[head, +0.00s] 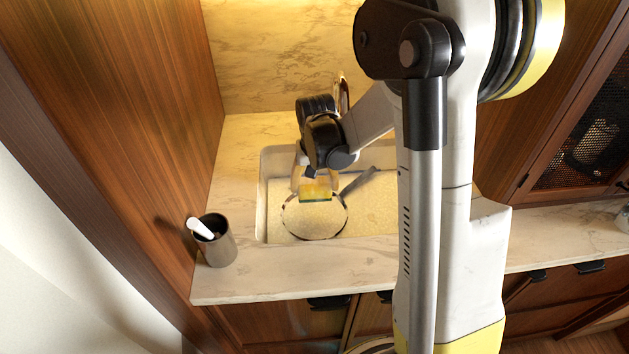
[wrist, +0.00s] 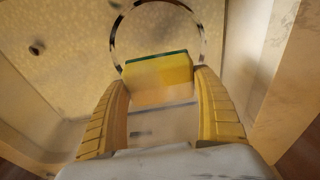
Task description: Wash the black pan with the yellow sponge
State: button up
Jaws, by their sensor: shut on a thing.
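The pan (head: 312,222) lies in the sink (head: 263,205). Its rim shows dark and shiny, its inside looks pale like the sink floor, and its dark handle (head: 358,182) points up and right. My gripper (head: 316,180) is over the far side of the pan, shut on the yellow sponge (head: 315,190), which has a green layer. In the wrist view the sponge (wrist: 160,70) sits between the fingertips of my gripper (wrist: 160,82), with the pan (wrist: 152,32) just beyond. I cannot tell whether the sponge touches the pan.
A dark metal cup (head: 217,246) with a white-handled item stands on the counter (head: 275,285) left of the sink. A faucet (head: 342,92) rises behind the sink. A wooden panel (head: 130,110) bounds the left side. The counter front is clear.

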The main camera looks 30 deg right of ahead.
jog(key=b, duration=0.7)
send_near(314, 208)
jog(key=shift+s+a+f, duration=0.35)
jog(key=shift+s+f, duration=0.35)
jog(key=shift+f, duration=0.15)
jog(key=shift+s+a+f, duration=0.35)
jog(key=shift+s+f, duration=0.35)
jog(key=shift+f, duration=0.15)
jog(key=shift+f+b, duration=0.95)
jog(key=shift+f, duration=0.4)
